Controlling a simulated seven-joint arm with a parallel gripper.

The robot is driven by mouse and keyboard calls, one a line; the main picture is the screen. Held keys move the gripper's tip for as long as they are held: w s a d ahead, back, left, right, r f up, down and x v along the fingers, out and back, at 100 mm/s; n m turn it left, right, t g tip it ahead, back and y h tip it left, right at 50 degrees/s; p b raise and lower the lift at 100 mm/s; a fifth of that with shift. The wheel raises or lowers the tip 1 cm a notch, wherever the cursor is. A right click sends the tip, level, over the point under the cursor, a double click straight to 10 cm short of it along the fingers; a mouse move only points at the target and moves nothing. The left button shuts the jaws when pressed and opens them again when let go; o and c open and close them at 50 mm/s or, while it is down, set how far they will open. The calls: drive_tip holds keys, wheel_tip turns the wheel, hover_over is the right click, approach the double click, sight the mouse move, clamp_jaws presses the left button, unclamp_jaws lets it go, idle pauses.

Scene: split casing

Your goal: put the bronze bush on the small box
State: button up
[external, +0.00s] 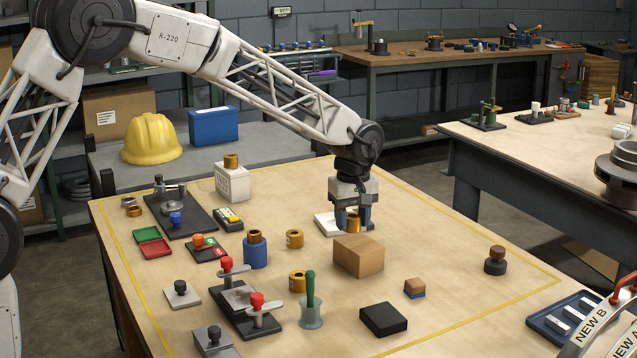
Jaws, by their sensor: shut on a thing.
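My gripper (352,216) points down near the middle of the table and is shut on a bronze bush (353,224). The bush shows between the dark fingers. The small box (358,257) is a plain brown carton just in front of the gripper in this view. Its top edge lies close below the bush in the picture. I cannot tell how high the bush is held or whether it touches the box. A white flat piece (326,226) lies just left of the gripper, partly hidden by it.
Other bronze bushes (295,239) stand to the left, one on a blue cylinder (255,255). A red-handled clamp fixture (244,308) and a green-handled tool (310,300) stand front left. A black block (383,319) lies in front. The table right of the carton is fairly clear.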

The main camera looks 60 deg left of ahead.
sight(359, 243)
drive_tip(key=shift+w+a+f, duration=0.1)
drive_tip(key=shift+w+a, duration=0.05)
drive_tip(key=shift+w, duration=0.45)
drive_tip(key=shift+w+a, duration=0.15)
drive_tip(key=shift+w, duration=0.4)
drive_tip(key=shift+f, duration=1.75)
drive_tip(key=shift+f, duration=0.1)
drive_tip(key=o, duration=1.1)
drive_tip(key=shift+o, duration=0.2)
wheel_tip(359, 243, up, 12)
